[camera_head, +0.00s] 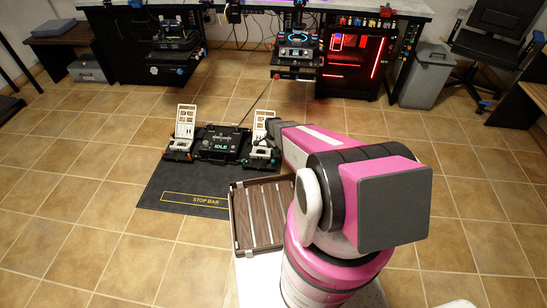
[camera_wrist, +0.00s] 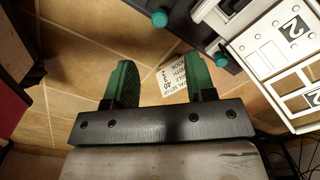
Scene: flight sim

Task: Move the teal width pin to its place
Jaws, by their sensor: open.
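In the wrist view, two teal round knobs show at the edge of the dark pedal base (camera_wrist: 208,38): one at the top (camera_wrist: 160,17), one further right (camera_wrist: 221,59). I cannot tell which is the width pin. My gripper (camera_wrist: 158,66) is open and empty, its two green fingers apart. The right finger is close to the right teal knob, with a small gap in the picture. In the head view, the pedal unit (camera_head: 220,143) stands on the dark mat (camera_head: 178,182), with white pedals left (camera_head: 185,122) and right (camera_head: 262,128). My arm hides the gripper there.
A wooden tray (camera_head: 233,222) with slats lies just in front of the pedal unit, beside my arm. A printed label (camera_wrist: 172,78) shows between my fingers. Tiled floor to the left is clear.

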